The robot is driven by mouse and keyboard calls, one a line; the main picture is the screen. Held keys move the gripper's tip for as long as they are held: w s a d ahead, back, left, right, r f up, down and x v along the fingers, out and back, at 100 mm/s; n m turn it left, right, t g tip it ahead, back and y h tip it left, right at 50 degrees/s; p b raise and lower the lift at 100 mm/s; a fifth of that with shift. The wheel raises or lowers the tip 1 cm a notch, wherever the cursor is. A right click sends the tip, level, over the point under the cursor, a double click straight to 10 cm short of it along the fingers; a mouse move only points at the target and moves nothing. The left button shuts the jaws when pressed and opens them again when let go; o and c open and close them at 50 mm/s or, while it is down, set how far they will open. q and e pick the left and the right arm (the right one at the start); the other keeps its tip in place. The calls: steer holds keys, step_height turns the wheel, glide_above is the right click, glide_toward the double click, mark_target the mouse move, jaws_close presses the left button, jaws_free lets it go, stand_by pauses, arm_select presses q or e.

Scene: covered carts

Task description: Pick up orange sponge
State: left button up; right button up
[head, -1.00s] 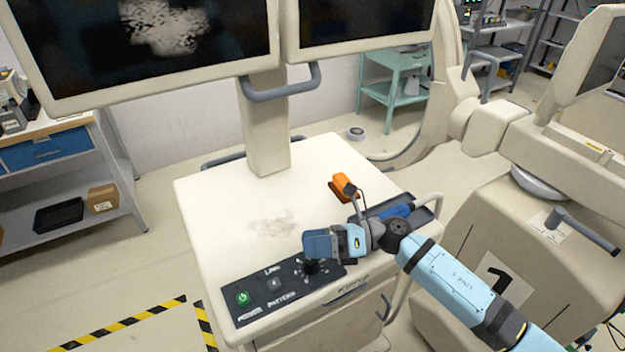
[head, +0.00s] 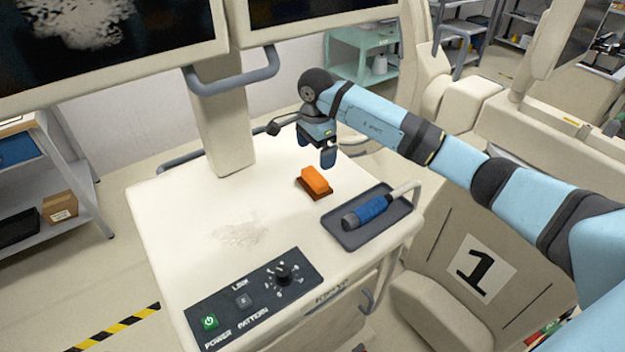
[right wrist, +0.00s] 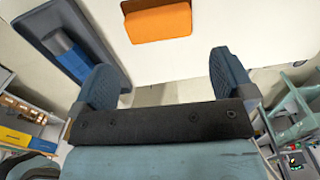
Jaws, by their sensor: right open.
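The orange sponge (head: 316,181) lies on the white cart top (head: 190,205), with a dark brown layer under its orange body. It also shows in the right wrist view (right wrist: 158,22), at the top middle, beyond the fingertips. My right gripper (head: 316,152) is above the cart's back right part, behind the sponge and apart from it. In the right wrist view its two fingers (right wrist: 172,78) stand wide apart with nothing between them. My left gripper is in neither current view.
A dark tray (head: 350,238) with a blue-handled tool (head: 370,210) lies right of the sponge. A control panel (head: 255,300) with a knob is at the front. Monitors (head: 110,50) on a column (head: 222,130) rise at the back. The cart's middle is clear.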

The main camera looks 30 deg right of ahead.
mark_target(315, 175)
step_height(315, 175, down, 3)
steer(key=shift+f, duration=0.1)
steer(key=shift+s+a+f+p, duration=0.1)
steer(key=shift+f+p, duration=0.35)
steer(key=shift+f, duration=0.9)
steer(key=shift+a+f+p, duration=0.1)
steer(key=shift+f+p, duration=0.3)
steer(key=shift+f, duration=0.9)
steer(key=c, duration=0.6)
steer(key=shift+c, duration=0.2)
step_height(315, 175, up, 10)
steer(key=shift+r+b, duration=0.1)
steer(key=shift+b, duration=0.75)
